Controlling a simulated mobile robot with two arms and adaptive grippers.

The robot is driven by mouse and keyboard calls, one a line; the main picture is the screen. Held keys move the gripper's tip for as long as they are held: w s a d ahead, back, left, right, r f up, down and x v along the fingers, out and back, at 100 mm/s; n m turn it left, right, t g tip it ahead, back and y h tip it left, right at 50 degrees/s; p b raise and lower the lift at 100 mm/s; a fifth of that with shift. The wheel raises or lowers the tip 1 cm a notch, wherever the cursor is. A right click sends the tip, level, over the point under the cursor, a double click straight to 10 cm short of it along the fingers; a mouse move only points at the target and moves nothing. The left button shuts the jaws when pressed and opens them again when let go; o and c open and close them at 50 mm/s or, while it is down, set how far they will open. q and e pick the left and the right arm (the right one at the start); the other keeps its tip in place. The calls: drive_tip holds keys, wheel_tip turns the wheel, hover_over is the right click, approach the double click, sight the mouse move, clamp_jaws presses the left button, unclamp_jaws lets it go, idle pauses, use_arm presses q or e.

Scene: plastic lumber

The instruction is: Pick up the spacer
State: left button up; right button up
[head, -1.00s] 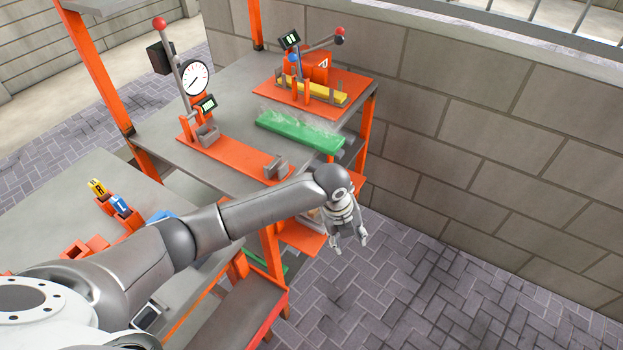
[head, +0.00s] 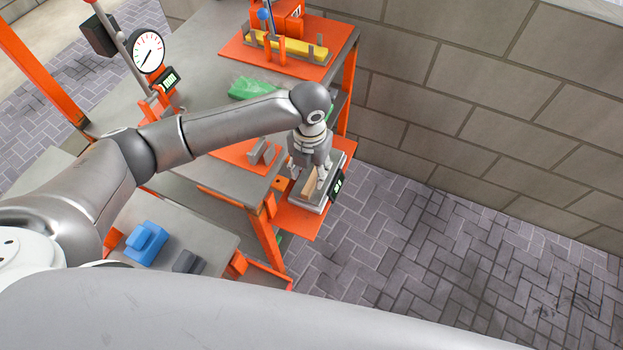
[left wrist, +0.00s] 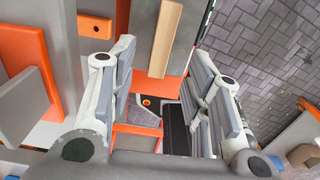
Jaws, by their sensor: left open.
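The spacer appears to be the tan bar (head: 311,188) lying on a grey scale-like device with a dark display (head: 336,187), on the orange side shelf. The tan bar also shows in the left wrist view (left wrist: 166,38), at the top centre. My left gripper (head: 309,176) points down over the device and covers part of the bar in the head view. In the left wrist view my left gripper (left wrist: 165,65) has its fingers wide apart, with the bar lying ahead between them and no visible contact. My right gripper is out of view.
The orange shelf (head: 291,222) juts from the grey bench, which carries a dial gauge (head: 148,52), a green plank (head: 252,87) and a yellow bar (head: 285,46) on an orange plate. A blue block (head: 146,243) sits lower left. Paved floor (head: 430,240) at right is clear.

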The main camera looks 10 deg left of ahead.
sight(310, 184)
use_arm(q)
drive_tip(key=f, duration=0.2)
drive_tip(key=f+p, duration=0.1)
drive_tip(key=f, duration=0.1)
drive_tip(key=shift+s+f, duration=0.2)
drive_tip(key=shift+f, duration=0.45)
drive_tip(key=shift+c, duration=0.2)
drive_tip(key=c, duration=0.9)
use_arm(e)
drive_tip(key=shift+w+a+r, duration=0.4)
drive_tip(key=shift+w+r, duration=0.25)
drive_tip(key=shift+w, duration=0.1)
